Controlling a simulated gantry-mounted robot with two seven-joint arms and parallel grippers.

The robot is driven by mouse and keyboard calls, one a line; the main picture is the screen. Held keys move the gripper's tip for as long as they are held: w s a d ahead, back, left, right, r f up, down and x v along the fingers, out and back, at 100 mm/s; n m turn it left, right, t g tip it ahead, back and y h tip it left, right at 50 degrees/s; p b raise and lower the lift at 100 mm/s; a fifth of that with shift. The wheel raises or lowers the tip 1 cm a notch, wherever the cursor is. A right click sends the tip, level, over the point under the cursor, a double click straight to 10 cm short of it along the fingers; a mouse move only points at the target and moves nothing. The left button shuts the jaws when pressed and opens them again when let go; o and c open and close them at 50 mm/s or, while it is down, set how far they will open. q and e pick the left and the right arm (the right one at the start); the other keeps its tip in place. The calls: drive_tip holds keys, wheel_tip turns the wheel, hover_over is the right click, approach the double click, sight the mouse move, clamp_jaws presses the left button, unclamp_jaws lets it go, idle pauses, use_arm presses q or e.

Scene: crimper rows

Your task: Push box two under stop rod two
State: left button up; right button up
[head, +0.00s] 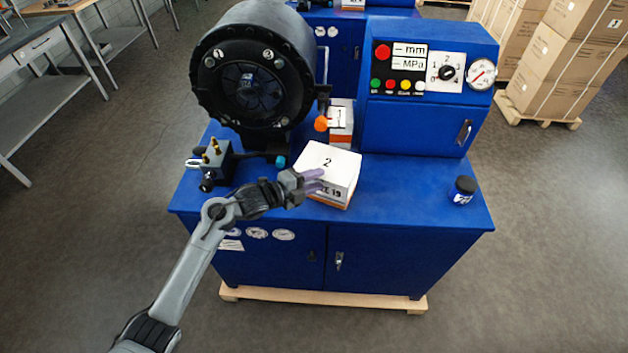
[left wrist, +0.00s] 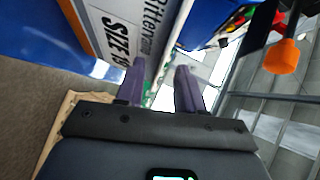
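Box two (head: 336,168), a white carton with a 2 on top and an orange lower edge, sits on the blue machine's top. Its lettered side (left wrist: 112,28) fills the upper left of the left wrist view. My left gripper (head: 313,182) is at the box's front left side; its two purple fingers (left wrist: 160,90) are apart. I cannot tell whether they touch the box. A rod with an orange tip (head: 321,124) is behind the box; the orange tip also shows in the left wrist view (left wrist: 285,56). A teal-tipped rod (head: 281,162) is left of the box. Neither rod's number is readable. My right gripper is not in view.
Box one (head: 341,118) stands behind box two, by the orange tip. The round black crimper head (head: 255,80) and a small grey block with brass pins (head: 214,158) are left. The cabinet top between box two and the jar is clear.

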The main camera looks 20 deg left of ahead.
use_arm(q)
drive_tip(key=v, duration=1.1)
drive_tip(key=shift+w+f, duration=0.1)
drive_tip(key=s+d+f+n+g+y, duration=0.1)
drive_tip(key=s+d+f+n, duration=0.2)
drive_tip(key=s+d+f, duration=0.35)
drive_tip(key=s+d+f+n+g+y, duration=0.1)
drive_tip(key=s+d+f+n, duration=0.15)
drive_tip(key=s+f, duration=0.55)
drive_tip(key=s+a+r+n+g+y, duration=0.1)
drive_tip(key=s+a+n+g+y, duration=0.2)
drive_tip(key=s+n, duration=0.5)
drive_tip(key=s+a+r+n+g+y, duration=0.1)
drive_tip(key=s+r+n+g+y, duration=0.2)
drive_tip(key=s+n, duration=0.5)
wheel_tip(320, 180, up, 26)
drive_tip(key=g+p, duration=0.1)
drive_tip(key=p, duration=2.6)
drive_tip(key=shift+s+m+p, duration=0.25)
drive_tip(key=shift+m+p, duration=0.05)
drive_tip(key=shift+m, duration=0.15)
